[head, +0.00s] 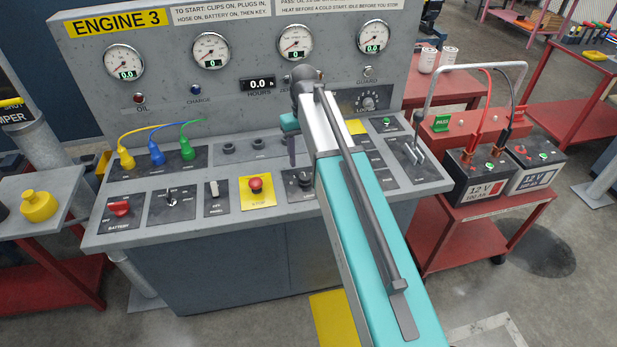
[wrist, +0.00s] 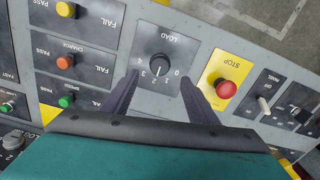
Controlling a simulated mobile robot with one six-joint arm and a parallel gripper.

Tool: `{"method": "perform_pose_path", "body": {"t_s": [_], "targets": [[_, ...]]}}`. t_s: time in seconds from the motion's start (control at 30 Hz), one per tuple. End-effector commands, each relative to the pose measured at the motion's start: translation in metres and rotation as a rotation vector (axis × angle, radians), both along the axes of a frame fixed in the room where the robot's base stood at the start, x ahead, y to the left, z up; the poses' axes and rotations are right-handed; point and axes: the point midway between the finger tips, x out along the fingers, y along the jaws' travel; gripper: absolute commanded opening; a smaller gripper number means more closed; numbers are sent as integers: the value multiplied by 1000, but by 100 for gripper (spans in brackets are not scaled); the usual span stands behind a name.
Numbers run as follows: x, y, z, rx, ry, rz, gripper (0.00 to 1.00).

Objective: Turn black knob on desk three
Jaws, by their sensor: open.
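The desk marked ENGINE 3 (head: 118,22) stands ahead in the head view. The black LOAD knob (wrist: 160,66) sits on a grey plate with a numbered scale in the wrist view. In the head view the LOAD knob (head: 304,178) is partly hidden beside my arm. My gripper (wrist: 159,75) is open, with one dark finger on each side of the knob in the picture and nothing between them in its grasp. I cannot tell the height of the fingertips over the knob. In the head view my gripper (head: 291,150) points down over the desk top.
A red stop button (wrist: 226,89) on a yellow plate is close to the right finger. Orange (wrist: 64,62) and green (wrist: 66,101) buttons lie to the left. A red battery switch (head: 119,208) and a lever (head: 417,130) stand on the desk. A battery cart (head: 470,215) is at right.

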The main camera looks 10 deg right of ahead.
Motion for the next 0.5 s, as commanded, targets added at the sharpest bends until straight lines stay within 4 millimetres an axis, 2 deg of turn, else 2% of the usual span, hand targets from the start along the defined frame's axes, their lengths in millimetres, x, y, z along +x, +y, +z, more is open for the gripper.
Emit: {"method": "perform_pose_path", "body": {"t_s": [0.03,0.5], "targets": [[0,0,-9,0,0,0,54],[0,-1,-56,0,1,-1,54]]}}
